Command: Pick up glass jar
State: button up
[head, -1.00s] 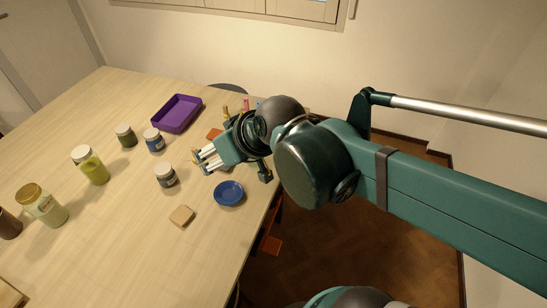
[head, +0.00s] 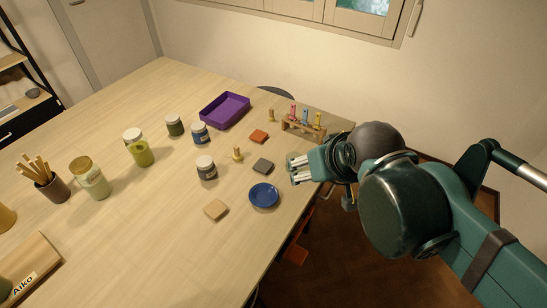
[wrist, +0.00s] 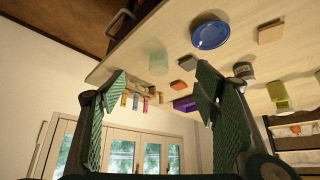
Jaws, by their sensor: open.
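A pale, see-through greenish vessel, which looks like the glass jar (wrist: 158,62), stands on the table in the wrist view, between the grey tile and the table edge. It appears in the gap between my fingertips, beyond them and apart from both. In the head view I cannot make it out; my gripper seems to cover it. My gripper (head: 298,169) is open and empty near the table's right edge, right of the grey tile (head: 263,166). Its two green finger pads stand wide apart in the wrist view (wrist: 162,82).
A blue plate (head: 264,195) lies nearest, below left of my gripper. A rack of coloured tubes (head: 303,128) stands behind it. Left are a grey jar (head: 206,170), a small brass-coloured piece (head: 237,155), an orange tile (head: 259,136), a purple tray (head: 225,109) and several other lidded jars.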

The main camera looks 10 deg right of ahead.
jog(key=shift+w, duration=0.1)
jog(key=w+a+r+n+t+b, duration=0.1)
jog(key=w+a+r+n+t, duration=0.1)
jog(key=w+a+n, duration=0.55)
jog(key=w+a+r+n+t+b, duration=0.1)
jog(key=w+a+r+n+t, duration=0.3)
jog(key=w+n, duration=0.6)
jog(key=w+a+f+n, duration=0.25)
jog(key=w+a, duration=0.35)
jog(key=a, duration=0.3)
jog(key=s+a+f+n+y, duration=0.1)
jog(key=s+a+n+y, duration=0.1)
jog(key=a+n, duration=0.6)
jog(key=s+a+f+n+y+b, duration=0.1)
jog(key=a+n+y, duration=0.4)
jog(key=a, duration=1.4)
jog(key=s+a+f+n+t+y+b, duration=0.1)
jog(key=s+a+f+n+y, duration=0.2)
jog(key=a+n, duration=0.7)
jog(key=s+a+y, duration=0.1)
jog(key=s+a, duration=0.1)
jog(key=a, duration=0.2)
jog(key=shift+f+n, duration=0.15)
jog(key=shift+n, duration=0.15)
jog(key=shift+f, duration=0.1)
